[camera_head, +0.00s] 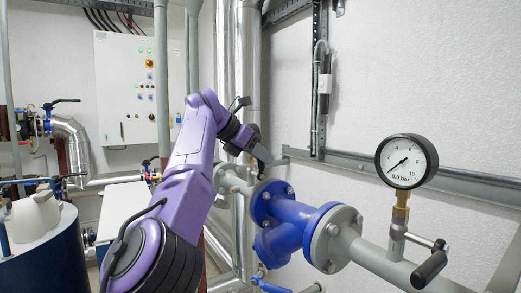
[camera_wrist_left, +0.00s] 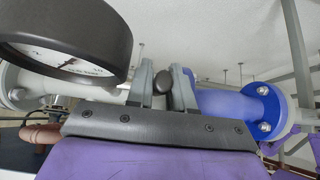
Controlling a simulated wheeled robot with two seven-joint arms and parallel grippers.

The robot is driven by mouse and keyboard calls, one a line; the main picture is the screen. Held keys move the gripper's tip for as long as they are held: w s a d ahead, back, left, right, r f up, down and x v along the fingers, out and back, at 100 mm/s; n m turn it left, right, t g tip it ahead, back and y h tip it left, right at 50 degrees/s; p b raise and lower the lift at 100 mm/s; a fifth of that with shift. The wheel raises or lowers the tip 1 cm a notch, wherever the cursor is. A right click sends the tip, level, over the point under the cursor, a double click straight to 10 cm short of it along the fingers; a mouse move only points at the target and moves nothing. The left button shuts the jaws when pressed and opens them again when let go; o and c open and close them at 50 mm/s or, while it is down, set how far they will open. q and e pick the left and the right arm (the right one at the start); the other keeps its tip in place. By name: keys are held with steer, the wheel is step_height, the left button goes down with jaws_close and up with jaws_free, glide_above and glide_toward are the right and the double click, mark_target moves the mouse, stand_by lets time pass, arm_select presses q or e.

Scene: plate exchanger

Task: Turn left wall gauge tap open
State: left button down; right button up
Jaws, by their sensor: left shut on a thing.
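In the left wrist view a large dark-rimmed round gauge (camera_wrist_left: 75,35) fills the upper left, its white face tilted away. My left gripper (camera_wrist_left: 165,82) shows its two grey fingers pointing away from the camera. A dark rounded piece, seemingly the tap handle (camera_wrist_left: 180,88), sits between the fingers, and the gripper is shut on it. In the head view my left gripper (camera_head: 262,158) is at the grey pipe, left of the blue valve body (camera_head: 290,222). The left gauge and its tap cannot be made out there, behind my purple arm. My right gripper is not in view.
A second gauge (camera_head: 406,161), near zero, stands on the pipe at the right, with a black-handled tap (camera_head: 429,270) below it. A wall rail (camera_head: 465,182) runs behind. A control cabinet (camera_head: 125,88) hangs on the back wall. A blue tank (camera_head: 38,240) stands at the left.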

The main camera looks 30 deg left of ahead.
arm_select(q)
steer(key=shift+r, duration=0.1)
stand_by(0.3)
steer(key=c, duration=1.3)
jaws_free()
steer(key=shift+o, duration=1.1)
steer(key=shift+s+d, duration=0.1)
steer(key=shift+d, duration=0.05)
